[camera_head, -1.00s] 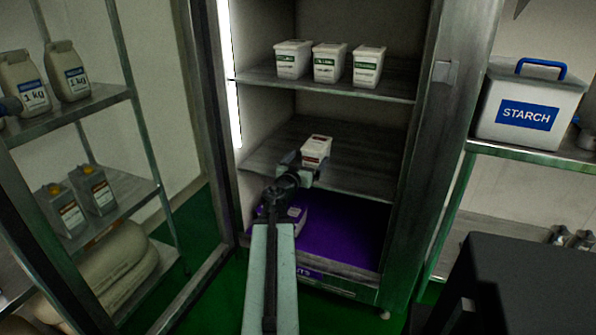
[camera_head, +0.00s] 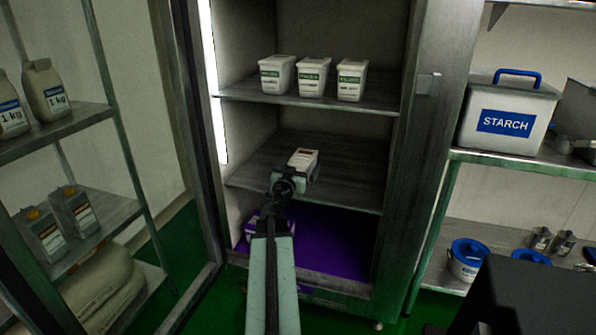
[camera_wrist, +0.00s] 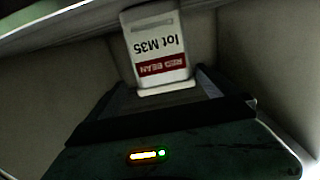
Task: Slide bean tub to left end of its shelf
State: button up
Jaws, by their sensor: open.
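The bean tub (camera_head: 304,158) is a small white tub with a dark red label, standing on the middle shelf (camera_head: 345,188) of the open cabinet, around mid-width. My gripper (camera_head: 298,175) is at the tub's near side, over the shelf's front part, and hides the tub's lower part. In the wrist view the open jaws (camera_wrist: 158,100) show just in front of the tub. I cannot tell whether they touch it.
Three white tubs (camera_head: 314,78) with green labels stand on the shelf above. A purple surface (camera_head: 325,245) lies below, with a purple item (camera_head: 257,227) at its left. Cabinet walls bound both sides. The middle shelf looks clear left and right of the bean tub.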

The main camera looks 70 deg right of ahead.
jog(key=shift+w+d, duration=0.2)
jog(key=shift+d, duration=0.5)
jog(key=shift+w+d, duration=0.15)
jog(key=shift+d, duration=0.55)
jog(key=shift+a, duration=0.1)
